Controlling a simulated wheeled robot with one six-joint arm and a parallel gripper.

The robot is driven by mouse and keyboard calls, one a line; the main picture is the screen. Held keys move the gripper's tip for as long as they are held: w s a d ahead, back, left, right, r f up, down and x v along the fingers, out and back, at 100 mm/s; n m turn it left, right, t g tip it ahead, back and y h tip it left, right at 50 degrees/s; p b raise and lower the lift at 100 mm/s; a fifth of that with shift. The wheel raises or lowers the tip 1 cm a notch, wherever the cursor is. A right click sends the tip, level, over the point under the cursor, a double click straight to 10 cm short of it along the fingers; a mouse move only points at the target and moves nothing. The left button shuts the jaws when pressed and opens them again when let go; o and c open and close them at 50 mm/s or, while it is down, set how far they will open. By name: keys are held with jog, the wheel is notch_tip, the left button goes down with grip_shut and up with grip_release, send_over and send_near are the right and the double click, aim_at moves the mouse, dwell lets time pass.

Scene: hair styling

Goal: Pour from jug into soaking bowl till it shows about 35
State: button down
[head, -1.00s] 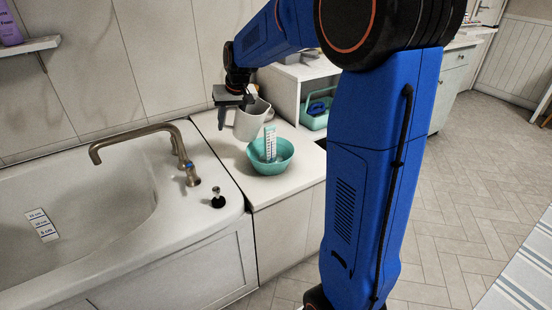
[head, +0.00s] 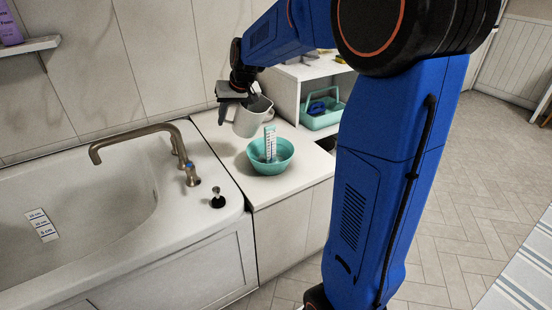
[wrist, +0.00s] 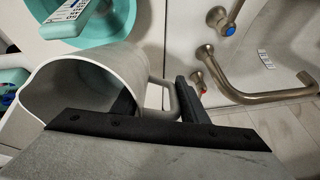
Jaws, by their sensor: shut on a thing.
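A light grey jug (head: 251,118) is held by my gripper (head: 222,110) above the counter, just behind the soaking bowl. My gripper is shut on the jug's handle side. In the wrist view the jug (wrist: 88,85) shows its open mouth, and its inside looks grey; I cannot tell the water level. The teal soaking bowl (head: 262,166) stands on the white counter, and part of it shows in the wrist view (wrist: 97,36). A white scale strip (head: 270,143) with marks stands upright in the bowl. No stream shows between jug and bowl.
The bathtub (head: 100,215) with a bronze tap (head: 135,138) lies to the left of the counter. A white shelf unit (head: 287,98) and a teal caddy (head: 318,118) with blue things stand to the right. The tiled wall is close behind.

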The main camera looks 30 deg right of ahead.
jog(key=shift+r, duration=0.1)
jog(key=shift+s+d+r+t, duration=0.15)
jog(key=shift+s+r+t, duration=0.2)
jog(key=shift+r+t, duration=0.3)
jog(key=shift+r, duration=0.1)
dwell(0.3)
jog(key=shift+s+d+r+t+y, duration=0.1)
jog(key=shift+s+r+t+y, duration=0.25)
jog(key=shift+r+t, duration=0.1)
dwell(0.3)
jog(key=shift+s+r+t, duration=0.15)
jog(key=shift+r+t, duration=0.35)
jog(key=shift+r, duration=0.05)
jog(key=shift+s+d+r+t+y, duration=0.1)
jog(key=shift+r+t+y, duration=0.15)
jog(key=shift+t, duration=0.35)
